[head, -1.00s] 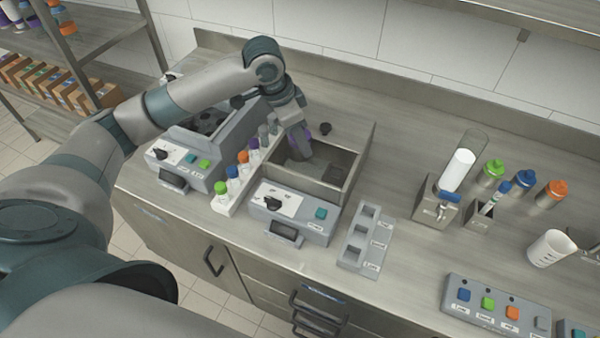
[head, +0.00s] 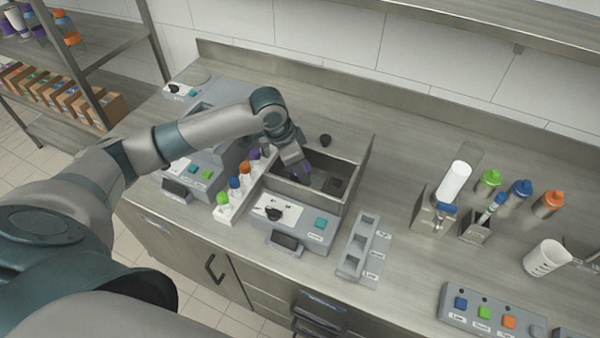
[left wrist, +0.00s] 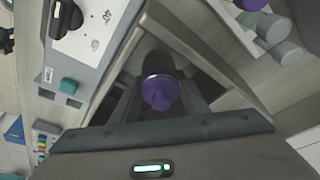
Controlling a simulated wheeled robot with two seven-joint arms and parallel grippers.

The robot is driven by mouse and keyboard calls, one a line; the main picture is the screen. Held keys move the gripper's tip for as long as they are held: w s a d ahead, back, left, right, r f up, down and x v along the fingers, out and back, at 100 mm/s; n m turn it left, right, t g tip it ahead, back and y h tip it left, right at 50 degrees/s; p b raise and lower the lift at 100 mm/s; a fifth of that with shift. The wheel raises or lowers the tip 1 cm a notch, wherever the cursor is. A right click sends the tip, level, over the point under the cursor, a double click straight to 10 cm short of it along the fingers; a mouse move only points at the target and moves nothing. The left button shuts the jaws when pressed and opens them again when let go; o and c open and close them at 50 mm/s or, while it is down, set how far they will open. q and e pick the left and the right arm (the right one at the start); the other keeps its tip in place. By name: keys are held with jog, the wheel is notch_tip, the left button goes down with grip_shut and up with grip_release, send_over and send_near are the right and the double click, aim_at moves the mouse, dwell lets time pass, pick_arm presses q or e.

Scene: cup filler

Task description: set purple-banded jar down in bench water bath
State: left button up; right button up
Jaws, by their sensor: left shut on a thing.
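The bench water bath (head: 312,200) is an open steel basin with a grey front panel, in the middle left of the head view. My left gripper (head: 301,166) reaches down into it from the back left. It is shut on the purple-banded jar (head: 306,169), of which only a bit of purple shows in the head view. In the left wrist view the jar's purple top (left wrist: 160,90) sits between the two fingers (left wrist: 162,100), with the basin walls around it. The jar's base is hidden, so I cannot tell whether it touches the bath floor. My right gripper is not in view.
A white rack (head: 229,207) of colour-capped bottles stands close against the bath's left side. A small black knob (head: 325,140) is behind the bath. A grey slotted holder (head: 352,262) stands at its front right.

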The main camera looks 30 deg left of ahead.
pick_arm(q)
jog(key=shift+f, duration=1.1)
jog(key=o, duration=0.9)
jog(key=shift+f, duration=0.1)
jog(key=shift+c, duration=0.2)
jog(key=b+v, duration=0.2)
jog(key=v, duration=1)
